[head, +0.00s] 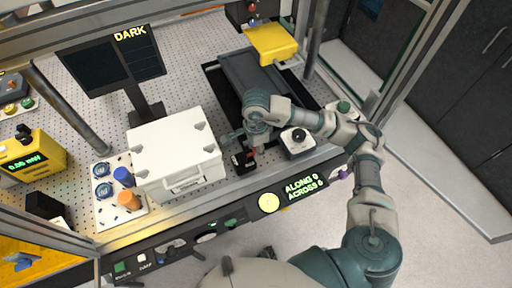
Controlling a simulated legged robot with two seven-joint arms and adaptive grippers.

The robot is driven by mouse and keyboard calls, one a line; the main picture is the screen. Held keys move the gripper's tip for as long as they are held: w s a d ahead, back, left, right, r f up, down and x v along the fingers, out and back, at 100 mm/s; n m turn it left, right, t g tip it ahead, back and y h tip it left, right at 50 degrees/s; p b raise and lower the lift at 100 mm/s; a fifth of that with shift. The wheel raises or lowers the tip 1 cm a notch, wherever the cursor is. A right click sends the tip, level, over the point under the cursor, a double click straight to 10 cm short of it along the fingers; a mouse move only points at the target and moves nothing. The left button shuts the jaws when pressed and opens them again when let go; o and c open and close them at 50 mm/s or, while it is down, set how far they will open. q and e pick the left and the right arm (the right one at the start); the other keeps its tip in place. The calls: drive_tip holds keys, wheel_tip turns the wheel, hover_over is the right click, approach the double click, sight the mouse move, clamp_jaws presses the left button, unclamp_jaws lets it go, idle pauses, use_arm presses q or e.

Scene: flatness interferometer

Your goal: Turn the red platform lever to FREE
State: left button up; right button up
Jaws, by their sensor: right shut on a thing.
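The red platform lever (252,155) shows as a small red part on a black block (243,163), in front of the dark platform and to the right of the white box. My right arm comes in from the lower right and reaches over the table. My right gripper (256,148) points down at the lever and is shut on it. The gripper hides most of the lever, and I cannot read any FREE label or tell which way the lever points. My left gripper is not in view.
A white box (175,150) stands just left of the gripper. A white unit with a black knob (298,137) stands close on the right. The dark platform (252,80) and a yellow block (271,44) lie behind. A front rail with a green display (304,186) runs below.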

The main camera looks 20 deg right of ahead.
drive_tip(key=o, duration=1.1)
drive_tip(key=shift+w, duration=0.1)
drive_tip(key=shift+o, duration=0.2)
drive_tip(key=shift+r, duration=0.15)
wheel_tip(320, 180, up, 12)
drive_tip(key=shift+f, duration=0.2)
